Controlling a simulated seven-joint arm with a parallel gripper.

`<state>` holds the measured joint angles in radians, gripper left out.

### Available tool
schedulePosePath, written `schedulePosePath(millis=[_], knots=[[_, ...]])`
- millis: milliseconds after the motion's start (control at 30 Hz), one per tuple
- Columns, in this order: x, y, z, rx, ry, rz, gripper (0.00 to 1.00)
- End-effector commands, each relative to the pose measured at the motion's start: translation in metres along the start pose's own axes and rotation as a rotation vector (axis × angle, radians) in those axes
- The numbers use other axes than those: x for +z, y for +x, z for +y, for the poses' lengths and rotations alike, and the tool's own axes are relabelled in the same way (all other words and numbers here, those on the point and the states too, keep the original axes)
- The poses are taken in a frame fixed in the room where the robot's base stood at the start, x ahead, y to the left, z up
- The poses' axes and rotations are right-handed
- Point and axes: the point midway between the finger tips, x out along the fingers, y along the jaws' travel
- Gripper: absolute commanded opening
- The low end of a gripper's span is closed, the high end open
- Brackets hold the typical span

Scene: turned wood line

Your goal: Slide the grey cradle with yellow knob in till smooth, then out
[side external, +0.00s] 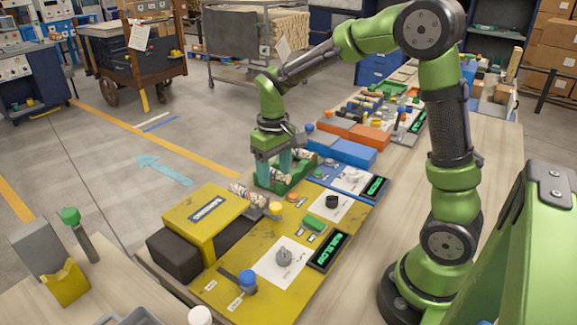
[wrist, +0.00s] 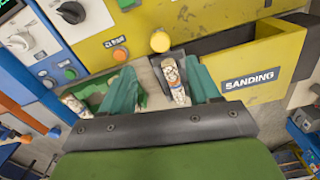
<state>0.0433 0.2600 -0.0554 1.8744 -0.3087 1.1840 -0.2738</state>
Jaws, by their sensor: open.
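The yellow knob (side external: 275,209) stands at the near end of the grey cradle, beside the yellow SANDING machine (side external: 205,219). It also shows top centre in the wrist view (wrist: 160,41). A pale, patterned turned wood piece (side external: 245,194) lies along the cradle, whose grey body is mostly hidden. The piece shows again between my fingers in the wrist view (wrist: 175,80). My gripper (side external: 271,176) is open, pointing down, with nothing held. It is over the green holder area behind the knob, apart from the knob.
A green holder (side external: 264,180) with another turned piece (wrist: 73,104) is close to my fingers. An orange button (side external: 293,197), dials and a green display (side external: 329,250) are on the yellow panel. A blue panel (side external: 352,179) adjoins it.

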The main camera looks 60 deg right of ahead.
Motion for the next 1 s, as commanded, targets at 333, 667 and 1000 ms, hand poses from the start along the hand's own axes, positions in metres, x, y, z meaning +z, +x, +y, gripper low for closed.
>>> schedulePosePath(millis=[333,667,1000], knots=[[0.001,0.072,0.0,0.0,0.0,-0.004,0.61],[0.0,0.096,0.0,-0.001,0.001,0.001,0.61],[0.0,0.096,0.0,-0.001,0.001,0.001,0.44]])
